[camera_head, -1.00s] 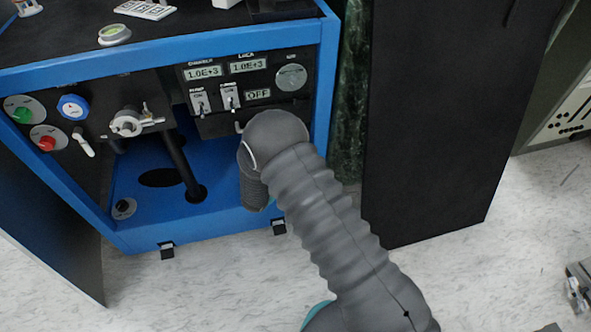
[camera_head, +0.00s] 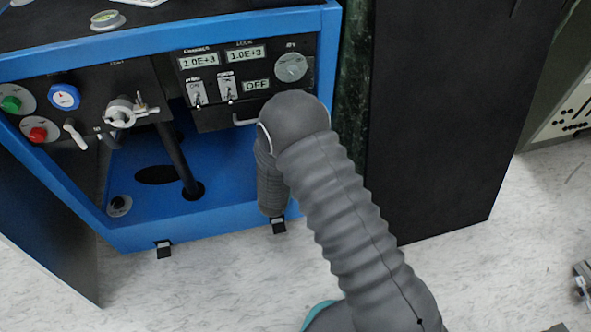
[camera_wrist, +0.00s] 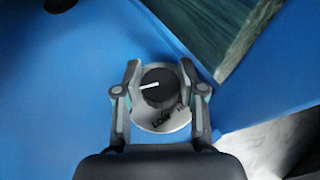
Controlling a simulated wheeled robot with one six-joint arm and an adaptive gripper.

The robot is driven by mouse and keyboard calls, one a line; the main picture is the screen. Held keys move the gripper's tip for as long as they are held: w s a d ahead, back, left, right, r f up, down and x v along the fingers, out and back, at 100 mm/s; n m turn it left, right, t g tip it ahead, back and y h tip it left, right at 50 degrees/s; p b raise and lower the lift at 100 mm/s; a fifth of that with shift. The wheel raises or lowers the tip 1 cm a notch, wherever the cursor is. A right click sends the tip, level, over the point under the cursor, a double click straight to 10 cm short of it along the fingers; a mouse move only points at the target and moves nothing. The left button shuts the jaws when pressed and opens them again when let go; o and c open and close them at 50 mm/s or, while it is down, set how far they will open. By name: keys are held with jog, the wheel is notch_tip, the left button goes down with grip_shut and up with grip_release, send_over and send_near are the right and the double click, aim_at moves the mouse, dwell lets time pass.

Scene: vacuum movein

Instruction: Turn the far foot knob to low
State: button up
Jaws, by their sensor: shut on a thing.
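The far foot knob (camera_wrist: 160,88) shows in the wrist view. It is a black round knob with a white pointer line directed to the left of the picture. Its silver plate (camera_wrist: 168,121) carries the words LOW and HI at its lower edge. My gripper (camera_wrist: 159,75) is shut on the knob, one finger on each side. In the head view my grey arm hides both this knob and my gripper. Another foot knob (camera_head: 119,206) shows at the left of the blue cabinet floor in the head view.
The blue cabinet (camera_head: 225,213) has a panel with displays, switches and a round dial (camera_head: 291,67). A black pipe (camera_head: 176,160) stands inside it. In the wrist view a dark green slab (camera_wrist: 215,35) stands close beside the right finger.

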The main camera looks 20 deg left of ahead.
jog(key=shift+f+n+g+y+b, duration=0.1)
jog(key=shift+n+g+y+b, duration=0.4)
jog(key=shift+n+y+b, duration=1.7)
jog(key=shift+p, duration=0.3)
jog(key=o, duration=0.9)
jog(key=shift+d, duration=0.1)
jog(key=shift+v, duration=4)
